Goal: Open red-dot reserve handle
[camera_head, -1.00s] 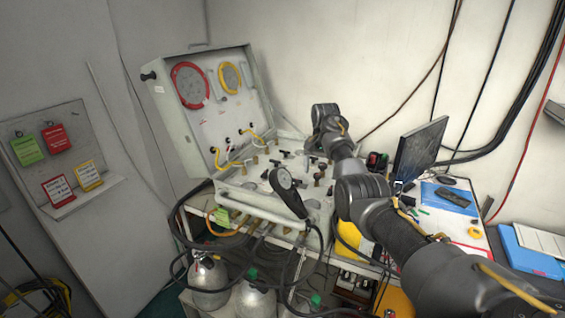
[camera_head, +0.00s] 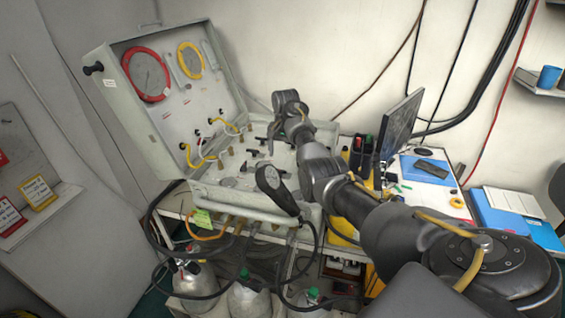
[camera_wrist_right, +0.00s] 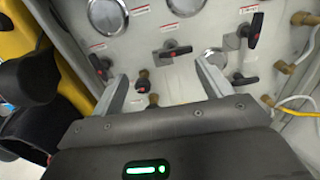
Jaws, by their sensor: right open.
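The air panel (camera_head: 240,180) is an open grey case with gauges in its raised lid. My right gripper (camera_head: 272,135) reaches over its flat valve face from the right. In the right wrist view the open, empty gripper (camera_wrist_right: 162,75) faces the panel. Several black handles carry red marks: one T-shaped handle (camera_wrist_right: 172,53) lies just beyond and between the fingertips, another (camera_wrist_right: 253,36) is upper right, one (camera_wrist_right: 243,79) is right of the right finger, and one (camera_wrist_right: 99,66) is by the left finger. Labels are too small to read. My left gripper is out of view.
A dark handheld gauge (camera_head: 277,190) on a hose stands at the panel's front edge. A monitor (camera_head: 398,125) and a blue clipboard (camera_head: 424,168) are to the right. Brass fittings (camera_wrist_right: 302,18) and a pale hose (camera_wrist_right: 296,100) lie right of the gripper. Gas cylinders (camera_head: 200,280) stand below.

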